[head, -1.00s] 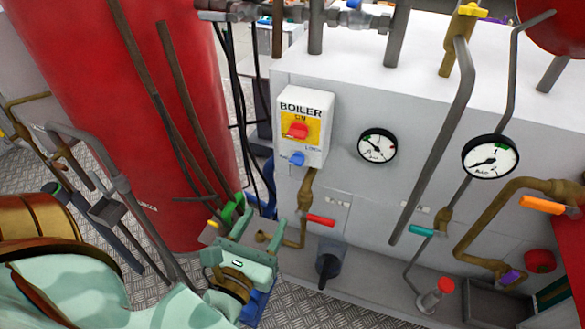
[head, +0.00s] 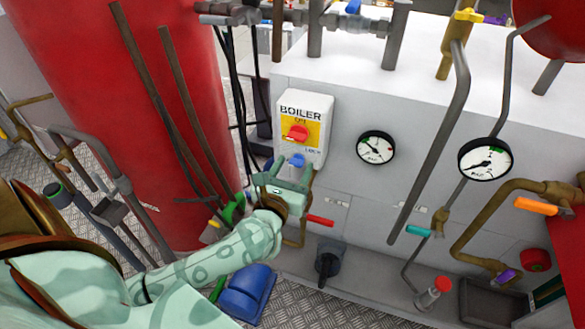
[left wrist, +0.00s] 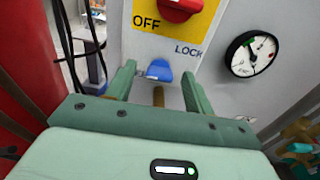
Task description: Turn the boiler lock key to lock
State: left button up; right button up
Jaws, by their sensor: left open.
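The boiler lock box (head: 288,107) is a pale panel marked BOILER, with a red rotary switch (head: 297,133) on a yellow plate. Below the plate is the blue lock key (head: 298,159), which also shows in the left wrist view (left wrist: 159,70) below and left of the word LOCK. My left gripper (head: 295,168) is open just in front of the key. In the left wrist view its fingers (left wrist: 158,75) stand to either side of the key, with visible gaps. Whether the fingertips reach level with the key is hard to tell. My right gripper is not in view.
A pressure gauge (head: 375,148) is right of the box. A red-handled valve (head: 320,220) sits below right of my left gripper. Black cables (head: 240,110) and a large red tank (head: 120,70) are to the left. The panel front around the key is flat.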

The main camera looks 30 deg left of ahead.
pick_arm(q)
jog(key=c, duration=1)
